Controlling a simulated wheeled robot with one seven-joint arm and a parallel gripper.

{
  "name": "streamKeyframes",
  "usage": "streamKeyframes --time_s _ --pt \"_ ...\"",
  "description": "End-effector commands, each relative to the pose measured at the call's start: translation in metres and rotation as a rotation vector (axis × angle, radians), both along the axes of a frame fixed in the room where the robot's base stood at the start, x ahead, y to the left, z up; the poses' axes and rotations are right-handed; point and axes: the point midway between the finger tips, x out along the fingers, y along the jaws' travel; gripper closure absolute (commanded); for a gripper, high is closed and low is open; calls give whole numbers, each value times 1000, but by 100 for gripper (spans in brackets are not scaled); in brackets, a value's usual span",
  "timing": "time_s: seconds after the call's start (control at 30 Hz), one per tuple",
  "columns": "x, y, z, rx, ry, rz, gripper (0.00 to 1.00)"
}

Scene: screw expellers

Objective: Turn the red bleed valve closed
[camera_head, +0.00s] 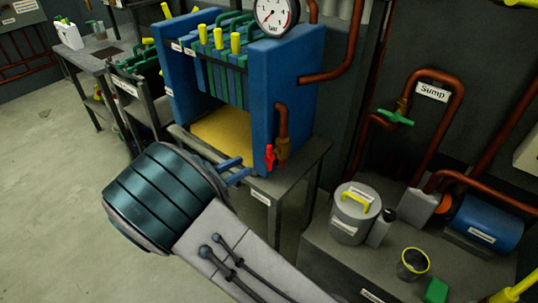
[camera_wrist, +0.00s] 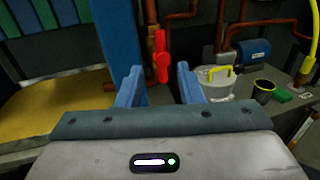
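The red bleed valve handle (camera_head: 269,157) is on a brass fitting (camera_head: 282,148) at the front right post of the blue filter press (camera_head: 262,90). In the wrist view the red handle (camera_wrist: 162,55) stands upright, just beyond and between my two blue fingers. My gripper (camera_head: 240,170) is open, its fingertips pointing at the valve from the left in the head view. In the wrist view my gripper (camera_wrist: 160,80) has a clear gap between the fingers, with nothing held. I cannot tell whether a finger touches the handle.
A pressure gauge (camera_head: 277,14) tops the press, and a brown pipe (camera_head: 283,120) rises above the valve. A yellow tray surface (camera_head: 225,135) lies inside the press. At right, a bench holds a lidded grey pot (camera_head: 353,215), a dark cup (camera_head: 412,264) and a blue cylinder (camera_head: 488,222).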

Motion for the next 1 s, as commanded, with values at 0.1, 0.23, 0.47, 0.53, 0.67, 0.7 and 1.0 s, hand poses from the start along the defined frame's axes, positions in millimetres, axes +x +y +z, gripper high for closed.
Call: streamKeyframes --time_s 0.1,0.23,0.47,0.53,0.67,0.7,1.0 --pt "16 -23 -1 1 -1 -5 66" --pt "33 -45 -1 1 -1 -5 66" --pt "53 -72 -1 3 0 -3 66" --pt "57 -77 -1 2 0 -3 66" --pt "60 -81 0 2 0 -3 66" --pt "60 -81 0 2 0 -3 66" --pt "60 -81 0 2 0 -2 92"
